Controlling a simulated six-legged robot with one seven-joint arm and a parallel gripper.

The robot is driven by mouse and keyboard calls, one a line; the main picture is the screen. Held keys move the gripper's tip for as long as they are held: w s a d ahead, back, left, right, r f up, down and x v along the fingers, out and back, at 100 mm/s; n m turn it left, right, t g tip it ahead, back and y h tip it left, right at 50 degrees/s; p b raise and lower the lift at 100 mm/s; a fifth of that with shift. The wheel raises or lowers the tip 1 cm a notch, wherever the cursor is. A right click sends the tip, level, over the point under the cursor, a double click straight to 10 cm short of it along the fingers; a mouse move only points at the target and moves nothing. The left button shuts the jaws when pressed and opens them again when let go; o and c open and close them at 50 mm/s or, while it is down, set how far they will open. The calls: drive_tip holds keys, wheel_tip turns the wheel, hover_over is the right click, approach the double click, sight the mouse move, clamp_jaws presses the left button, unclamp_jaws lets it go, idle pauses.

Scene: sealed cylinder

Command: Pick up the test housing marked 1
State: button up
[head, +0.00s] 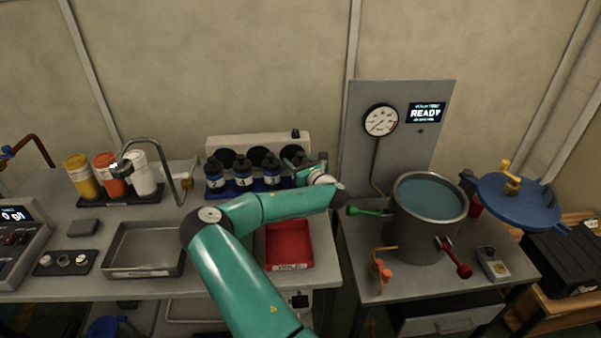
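Several dark cylinders with blue-and-white bands stand upright in a blue rack (246,190) at the back of the left bench. They look like the test housings: a left one (214,173), a middle one (243,173) and one further right (270,170). Their marks are too small to read, so I cannot tell which is marked 1. My gripper (305,166) is at the right end of the rack, beside or over the rightmost place. My wrist partly hides that spot. I cannot tell whether the fingers are open or hold anything.
A red tray (289,262) and an empty metal tray (145,271) lie in front. Yellow, orange and white jars (142,174) stand left near a tap. Right is an open water-filled metal vessel (428,202) with coloured handles, a blue lid (518,205) and a gauge panel reading READY (425,113).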

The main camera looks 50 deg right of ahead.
drive_tip(key=shift+c, duration=1.3)
drive_tip(key=shift+r, duration=0.1)
